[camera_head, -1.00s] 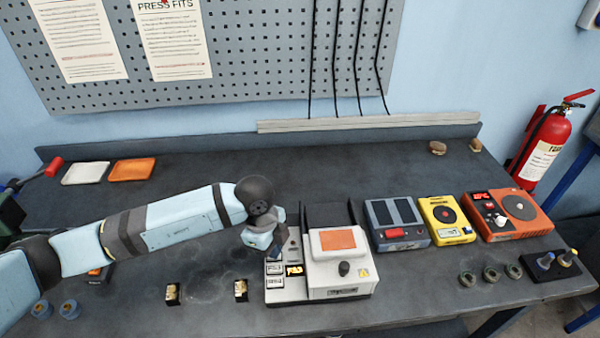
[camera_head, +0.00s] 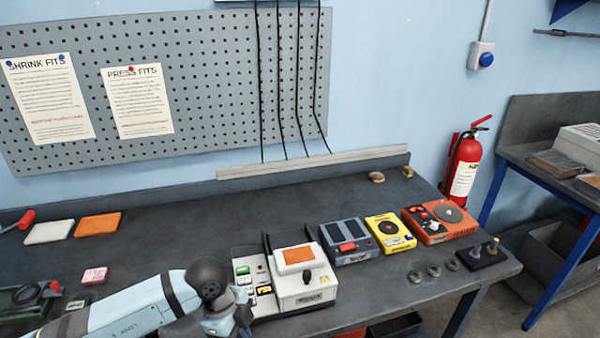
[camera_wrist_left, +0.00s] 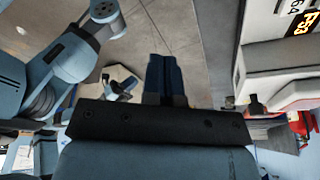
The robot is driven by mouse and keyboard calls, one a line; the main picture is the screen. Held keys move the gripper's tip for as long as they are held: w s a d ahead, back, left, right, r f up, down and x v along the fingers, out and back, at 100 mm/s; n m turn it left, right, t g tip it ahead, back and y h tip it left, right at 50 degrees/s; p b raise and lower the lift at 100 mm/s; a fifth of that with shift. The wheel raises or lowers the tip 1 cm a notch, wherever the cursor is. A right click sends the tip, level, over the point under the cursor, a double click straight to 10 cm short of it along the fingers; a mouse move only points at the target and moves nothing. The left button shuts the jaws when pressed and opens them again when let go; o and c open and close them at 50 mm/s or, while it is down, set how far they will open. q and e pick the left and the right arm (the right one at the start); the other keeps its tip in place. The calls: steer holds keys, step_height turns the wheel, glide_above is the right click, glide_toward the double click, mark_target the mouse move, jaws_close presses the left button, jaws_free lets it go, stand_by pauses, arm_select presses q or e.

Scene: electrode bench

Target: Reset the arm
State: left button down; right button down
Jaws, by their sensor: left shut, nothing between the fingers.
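My left arm enters the head view at the lower left, and its wrist end is at the bottom edge, in front of the white press-like device (camera_head: 303,290) with an orange top panel. The left gripper's fingers cannot be made out there. In the left wrist view, my left gripper (camera_wrist_left: 165,72) shows its two dark fingers together with nothing between them. Floor tiles show beyond the fingers. Part of the white device (camera_wrist_left: 275,75) and its lit label panel show at the right of that view. My right gripper is not clearly seen in either view.
Along the bench (camera_head: 190,215) stand a grey unit (camera_head: 347,240), a yellow unit (camera_head: 390,233) and an orange unit (camera_head: 440,222). Several rings (camera_head: 433,270) and a dark peg block (camera_head: 483,255) lie at the right front. White (camera_head: 50,231) and orange (camera_head: 97,225) trays sit back left.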

arm_select(q)
steer(key=s+d+r+t+h, duration=0.1)
steer(key=s+d+r+h, duration=0.3)
steer(key=d+h, duration=0.3)
steer(key=s+d+r+h, duration=0.35)
steer(key=d+h, duration=0.25)
steer(key=h, duration=0.3)
steer(key=w+a+f+n+t+y+p, duration=0.1)
steer(key=w+a+f+n+t+y, duration=0.2)
steer(key=a+n+t, duration=0.4)
steer(key=a+f+n+t+y, duration=0.35)
steer(key=n+t+y, duration=0.25)
steer(key=n+t, duration=0.25)
steer(key=s+a+f+n+g+y, duration=0.1)
steer(key=s+a+f+g+y, duration=0.1)
steer(key=s+a+f, duration=0.3)
steer(key=s+a+f+n+g+y, duration=0.2)
steer(key=s+a+f+y, duration=0.2)
steer(key=f, duration=0.4)
steer(key=shift+s+a+f+y, duration=0.4)
steer(key=shift+s+a, duration=0.05)
steer(key=shift+s, duration=0.45)
